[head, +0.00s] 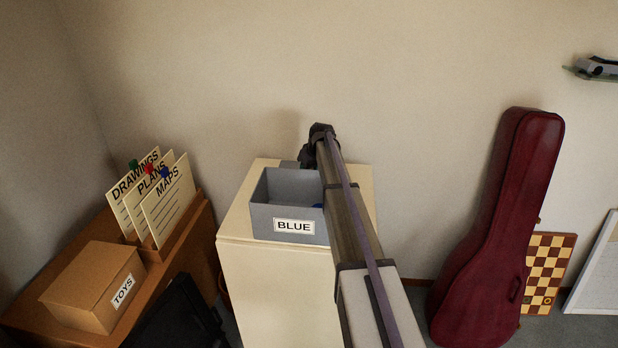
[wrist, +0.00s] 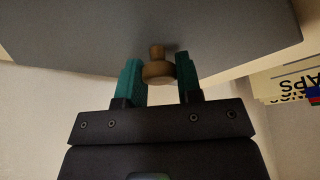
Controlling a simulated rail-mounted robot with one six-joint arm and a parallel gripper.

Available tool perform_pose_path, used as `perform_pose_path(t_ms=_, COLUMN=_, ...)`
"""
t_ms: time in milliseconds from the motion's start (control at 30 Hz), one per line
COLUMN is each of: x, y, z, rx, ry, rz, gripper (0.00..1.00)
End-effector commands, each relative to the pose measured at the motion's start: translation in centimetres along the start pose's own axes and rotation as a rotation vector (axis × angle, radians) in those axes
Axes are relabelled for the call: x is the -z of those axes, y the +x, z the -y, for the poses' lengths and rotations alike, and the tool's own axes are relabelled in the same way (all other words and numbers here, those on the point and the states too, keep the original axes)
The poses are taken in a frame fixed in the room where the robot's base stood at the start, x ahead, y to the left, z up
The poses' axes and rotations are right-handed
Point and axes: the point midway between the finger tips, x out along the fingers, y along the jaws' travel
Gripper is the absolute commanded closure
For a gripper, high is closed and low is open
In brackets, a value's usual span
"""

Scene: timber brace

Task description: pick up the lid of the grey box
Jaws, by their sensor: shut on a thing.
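The grey box (head: 260,222) with a "BLUE" label stands on a cream cabinet. Its top is open, and something blue (head: 318,205) shows inside, partly hidden by my arm. In the wrist view, a broad flat grey panel, the lid (wrist: 225,30), has a brown knob (wrist: 158,72). My gripper (wrist: 159,62) has its teal fingers on either side of the knob and is shut on it. In the head view my arm hides the fingers and most of the lid. A small grey piece (head: 290,164) shows behind the box; I cannot tell if it is the lid.
The cream cabinet (head: 280,285) has little free top around the box. At left, a brown desk (head: 190,240) bears a "TOYS" carton (head: 85,285) and upright cards (head: 170,205). A dark red instrument case (head: 500,220) and a chessboard (head: 548,270) lean at the right wall.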

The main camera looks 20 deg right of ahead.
Motion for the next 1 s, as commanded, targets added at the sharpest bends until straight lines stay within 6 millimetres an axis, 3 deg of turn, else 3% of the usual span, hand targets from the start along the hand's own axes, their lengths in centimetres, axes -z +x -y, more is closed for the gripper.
perform_pose_path(t_ms=133, x=0.0, y=0.0, z=0.0, rx=0.0, ry=0.0, rz=0.0, gripper=0.93)
perform_pose_path(t_ms=433, x=0.3, y=-0.8, z=0.0, rx=0.0, ry=0.0, rz=0.0, gripper=0.93)
perform_pose_path(t_ms=800, x=3.5, y=-8.4, z=0.0, rx=0.001, ry=0.0, rz=0.001, gripper=0.93)
perform_pose_path(t_ms=1000, x=3.9, y=-9.5, z=0.0, rx=0.002, ry=0.0, rz=0.001, gripper=0.93)
